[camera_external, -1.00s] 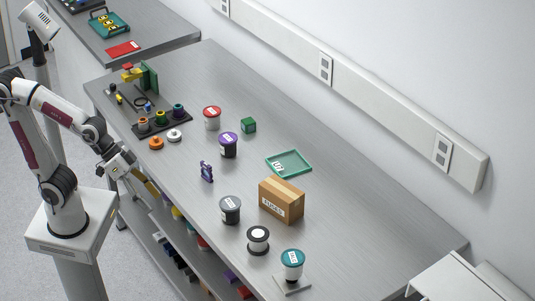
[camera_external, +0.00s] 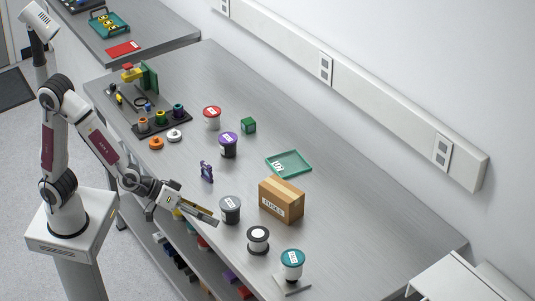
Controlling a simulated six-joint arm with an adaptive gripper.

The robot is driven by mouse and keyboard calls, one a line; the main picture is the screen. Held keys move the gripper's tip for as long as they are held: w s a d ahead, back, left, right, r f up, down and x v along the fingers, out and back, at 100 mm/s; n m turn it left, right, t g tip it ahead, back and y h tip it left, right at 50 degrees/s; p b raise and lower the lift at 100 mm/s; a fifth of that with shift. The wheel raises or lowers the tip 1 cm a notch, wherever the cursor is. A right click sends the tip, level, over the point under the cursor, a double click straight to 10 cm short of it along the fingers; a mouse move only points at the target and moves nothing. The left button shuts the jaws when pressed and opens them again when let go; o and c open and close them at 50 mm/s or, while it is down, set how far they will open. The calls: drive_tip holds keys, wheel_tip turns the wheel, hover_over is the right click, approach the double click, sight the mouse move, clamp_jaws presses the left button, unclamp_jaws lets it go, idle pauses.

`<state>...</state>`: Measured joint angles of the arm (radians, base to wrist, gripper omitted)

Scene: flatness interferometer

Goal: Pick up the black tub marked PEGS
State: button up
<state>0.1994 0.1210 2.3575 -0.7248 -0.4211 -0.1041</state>
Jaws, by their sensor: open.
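A dark tub with a grey lid (camera_external: 230,211) stands upright near the table's front edge; its lid has a white label too small to read. A second dark tub with a purple lid (camera_external: 228,147) stands farther back, its label also unreadable. I cannot tell which of them is marked PEGS. My gripper (camera_external: 207,215) is open and empty, at the table's front edge just left of the grey-lidded tub, pointing right toward it. It looks apart from the tub.
A FUSES carton (camera_external: 281,200) stands right of the grey-lidded tub. A black-and-white spool-like item (camera_external: 258,240) and a teal-lidded tub (camera_external: 292,265) stand in front. A small purple item (camera_external: 206,171) is behind my gripper. A green tray (camera_external: 288,164) lies farther back, with clear tabletop beyond.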

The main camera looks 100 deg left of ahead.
sight(238, 199)
drive_tip(key=a+f+n+y, duration=0.1)
drive_tip(key=a+f+y, duration=0.1)
drive_tip(key=a+f, duration=0.1)
drive_tip(key=a+f+n+y, duration=0.2)
drive_tip(key=f+y, duration=0.1)
drive_tip(key=w+a+f+n+y, duration=0.1)
drive_tip(key=a+f+y, duration=0.1)
drive_tip(key=a+f, duration=0.1)
drive_tip(key=shift+w+a+f+g+y, duration=0.1)
drive_tip(key=shift+a+g+y, duration=0.2)
drive_tip(key=shift+y, duration=0.1)
drive_tip(key=shift+s+a+f+y, duration=0.15)
drive_tip(key=shift+s+a+y, duration=0.25)
drive_tip(key=shift+a+y, duration=0.25)
drive_tip(key=shift+s+a+m+y, duration=0.3)
drive_tip(key=shift+s+m+y, duration=0.2)
drive_tip(key=shift+m+y, duration=0.15)
drive_tip(key=shift+s+a+r+m+t+y, duration=0.15)
drive_tip(key=shift+s+m+t+y, duration=0.1)
drive_tip(key=shift+s+m+y, duration=0.15)
drive_tip(key=shift+s+a+r+m+t+y, duration=0.1)
drive_tip(key=shift+s+m+t+y, duration=0.2)
drive_tip(key=shift+m+y, duration=0.1)
drive_tip(key=shift+x, duration=1.25)
drive_tip(key=shift+w, duration=0.1)
drive_tip(key=shift+x, duration=2.55)
